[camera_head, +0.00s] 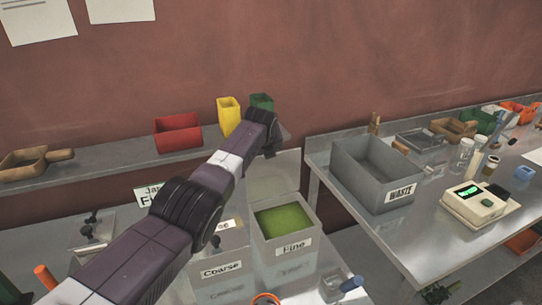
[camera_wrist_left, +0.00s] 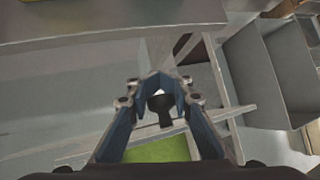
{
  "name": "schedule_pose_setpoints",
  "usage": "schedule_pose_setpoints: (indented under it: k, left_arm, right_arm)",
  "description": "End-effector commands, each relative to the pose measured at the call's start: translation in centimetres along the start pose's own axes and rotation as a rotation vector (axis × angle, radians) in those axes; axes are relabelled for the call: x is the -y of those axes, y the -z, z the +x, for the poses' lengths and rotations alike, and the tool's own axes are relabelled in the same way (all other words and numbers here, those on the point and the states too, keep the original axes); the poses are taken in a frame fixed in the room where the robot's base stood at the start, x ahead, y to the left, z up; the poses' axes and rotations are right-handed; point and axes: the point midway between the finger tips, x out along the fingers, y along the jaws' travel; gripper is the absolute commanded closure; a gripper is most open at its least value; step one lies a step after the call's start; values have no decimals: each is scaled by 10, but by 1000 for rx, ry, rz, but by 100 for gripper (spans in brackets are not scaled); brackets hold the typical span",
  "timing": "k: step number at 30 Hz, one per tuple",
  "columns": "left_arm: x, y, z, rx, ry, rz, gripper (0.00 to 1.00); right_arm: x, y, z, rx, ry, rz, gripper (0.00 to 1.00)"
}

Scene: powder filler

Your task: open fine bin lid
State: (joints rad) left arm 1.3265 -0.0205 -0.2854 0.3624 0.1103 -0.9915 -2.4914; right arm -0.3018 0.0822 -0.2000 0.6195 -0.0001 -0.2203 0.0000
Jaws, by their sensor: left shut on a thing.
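The fine bin (camera_head: 294,247) is a grey box labelled "Fine" with green powder (camera_head: 284,222) inside, right of the coarse bin (camera_head: 221,270). Its pale lid (camera_head: 285,170) stands raised at the back of the bin, so the powder lies uncovered. My left gripper (camera_head: 270,135) is above the bin at the top of the lid, mostly hidden by its own wrist in the head view. In the left wrist view, the fingers of my left gripper (camera_wrist_left: 161,88) are closed around the dark knob (camera_wrist_left: 163,105) of the lid. Green powder (camera_wrist_left: 160,150) shows below. My right gripper is not in view.
A shelf behind holds a red bin (camera_head: 178,132), a yellow bin (camera_head: 228,115) and a green bin (camera_head: 262,102), close to my left gripper. A grey waste bin (camera_head: 385,180) and a scale (camera_head: 475,203) stand on the right table. My left arm partly covers the coarse bin.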

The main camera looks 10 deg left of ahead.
Motion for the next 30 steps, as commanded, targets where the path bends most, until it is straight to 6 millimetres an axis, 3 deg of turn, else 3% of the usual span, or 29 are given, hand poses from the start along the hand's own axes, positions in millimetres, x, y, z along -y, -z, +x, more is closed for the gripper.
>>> schedule_pose_setpoints:
  k: [1,15,16,22,30]
  left_arm:
    - [-8,3,3,-8,-15,1,100]
    - [-9,1,3,-6,-16,1,100]
    - [-9,1,3,-6,-16,1,83]
    - [-6,1,2,-4,-12,1,62]
    - [-3,0,0,-1,-5,1,62]
  right_arm:
    - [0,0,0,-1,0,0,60]
    - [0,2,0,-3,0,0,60]
    - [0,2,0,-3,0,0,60]
    - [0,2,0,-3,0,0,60]
    - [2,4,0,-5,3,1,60]
